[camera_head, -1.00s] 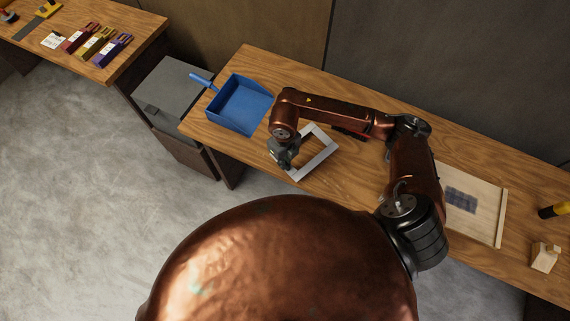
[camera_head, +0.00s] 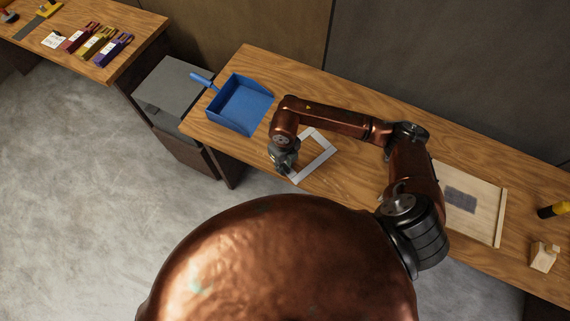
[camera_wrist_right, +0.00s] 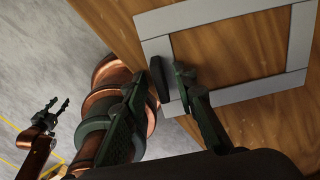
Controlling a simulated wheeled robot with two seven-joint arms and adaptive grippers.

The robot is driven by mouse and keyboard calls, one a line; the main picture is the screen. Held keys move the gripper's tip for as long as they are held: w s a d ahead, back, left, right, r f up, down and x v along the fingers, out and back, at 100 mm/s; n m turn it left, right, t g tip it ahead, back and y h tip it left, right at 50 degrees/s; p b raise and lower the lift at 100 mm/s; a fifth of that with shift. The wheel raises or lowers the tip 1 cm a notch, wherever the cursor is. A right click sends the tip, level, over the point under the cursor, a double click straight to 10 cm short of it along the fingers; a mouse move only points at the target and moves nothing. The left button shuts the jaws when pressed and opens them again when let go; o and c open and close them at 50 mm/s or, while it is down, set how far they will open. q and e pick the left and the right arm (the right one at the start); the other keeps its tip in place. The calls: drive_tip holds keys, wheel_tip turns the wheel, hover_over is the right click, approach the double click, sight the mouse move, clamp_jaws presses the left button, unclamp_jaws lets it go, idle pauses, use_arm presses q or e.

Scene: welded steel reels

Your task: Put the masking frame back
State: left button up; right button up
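The masking frame (camera_head: 320,164) is a flat, light grey rectangular frame low over the wooden bench, near its left end. My right gripper (camera_head: 283,158) is at the frame's left side in the head view. In the right wrist view, the right fingertips (camera_wrist_right: 172,78) stand on either side of one bar of the frame (camera_wrist_right: 222,12) and appear closed on it. Whether the frame touches the bench is hard to tell. My left gripper (camera_wrist_right: 58,106) shows only in the right wrist view, open and empty above the floor.
A blue dustpan (camera_head: 243,105) lies left of the frame on the bench (camera_head: 300,75). A pale board with a dark patch (camera_head: 483,187), a wooden block (camera_head: 543,257) and a yellow-black item (camera_head: 553,210) are at right. A grey cabinet (camera_head: 168,84) stands left. Bench between frame and board is partly clear.

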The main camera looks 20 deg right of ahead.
drive_tip(key=shift+r, duration=0.1)
wheel_tip(320, 180, up, 12)
drive_tip(key=shift+b, duration=0.35)
idle(0.6)
